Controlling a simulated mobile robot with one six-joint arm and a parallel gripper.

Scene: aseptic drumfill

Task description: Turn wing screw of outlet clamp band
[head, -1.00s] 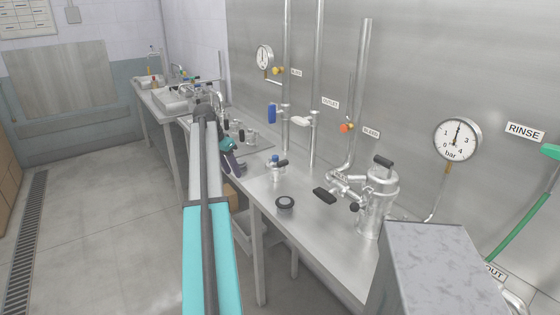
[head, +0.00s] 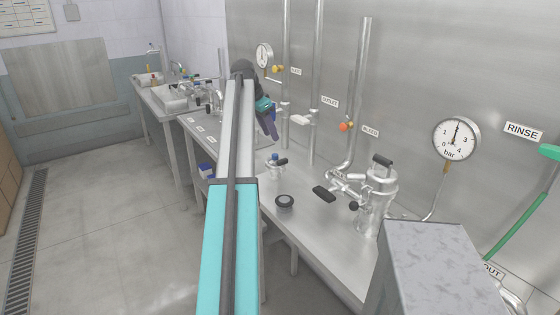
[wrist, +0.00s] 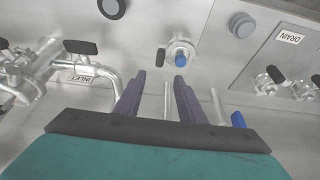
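My gripper (head: 271,125) hangs in front of the wall pipes at the back of the steel counter in the head view. In the wrist view its two purple fingers (wrist: 158,84) are spread apart, with nothing held between them. The OUTLET label (head: 330,101) is on the wall beside a vertical pipe (head: 316,75). A fitting with a pale handle (head: 300,120) sits on that pipe, to the right of my gripper. I cannot make out the clamp band or its wing screw. In the wrist view, two pipes (wrist: 218,105) show beyond the fingers, one partly between them.
A blue-topped valve (wrist: 181,58) stands on the counter (head: 310,215). A steel vessel with a black handle (head: 376,200) and a black round knob (head: 285,203) stand nearer. A gauge (head: 264,56) hangs behind my arm.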

